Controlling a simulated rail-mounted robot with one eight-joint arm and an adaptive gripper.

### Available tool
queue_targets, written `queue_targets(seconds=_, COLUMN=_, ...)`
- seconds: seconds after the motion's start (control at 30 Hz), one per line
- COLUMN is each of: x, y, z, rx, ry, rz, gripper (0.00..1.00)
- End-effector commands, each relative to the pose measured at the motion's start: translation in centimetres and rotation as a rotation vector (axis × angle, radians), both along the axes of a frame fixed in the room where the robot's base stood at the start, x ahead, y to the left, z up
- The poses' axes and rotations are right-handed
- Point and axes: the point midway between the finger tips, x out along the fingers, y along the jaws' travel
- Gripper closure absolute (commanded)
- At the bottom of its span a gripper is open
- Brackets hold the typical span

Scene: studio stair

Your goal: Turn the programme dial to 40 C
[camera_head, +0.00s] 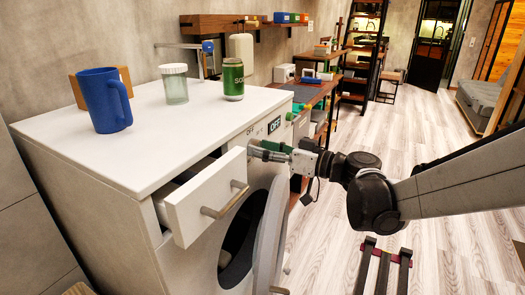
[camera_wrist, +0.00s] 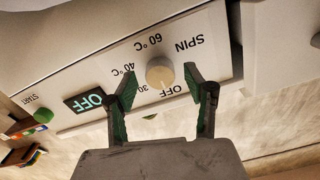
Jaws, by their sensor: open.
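The programme dial (camera_wrist: 160,72) is a small pale round knob on the white washing machine's (camera_head: 100,150) front panel. In the wrist view its labels appear upside down: OFF, 30, 40 °C, 60 °C and SPIN around it. A dark display (camera_wrist: 90,100) beside it reads OFF. I cannot make out a pointer mark on the dial. My gripper (camera_wrist: 160,79) is open, with one green-padded finger on each side of the dial; I cannot tell whether they touch it. In the head view my gripper (camera_head: 260,152) is at the panel and hides the dial.
The detergent drawer (camera_head: 207,198) is pulled out and the round door (camera_head: 271,235) stands open below my gripper. A blue mug (camera_head: 103,100), a lidded jar (camera_head: 175,85) and a green can (camera_head: 233,80) stand on top. A green START button (camera_wrist: 43,116) is on the panel.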

Motion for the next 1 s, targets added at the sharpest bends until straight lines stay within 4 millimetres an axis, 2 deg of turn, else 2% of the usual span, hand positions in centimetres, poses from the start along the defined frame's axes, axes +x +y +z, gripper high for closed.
queue_targets(seconds=0.3, x=0.14, y=0.27, z=0.01, rx=0.000, ry=0.000, rz=0.000, gripper=0.52)
queue_targets(seconds=0.67, x=0.12, y=0.24, z=0.00, rx=0.000, ry=0.000, rz=0.000, gripper=0.97)
queue_targets(seconds=1.0, x=0.12, y=0.24, z=0.01, rx=0.029, ry=0.050, rz=0.000, gripper=0.97)
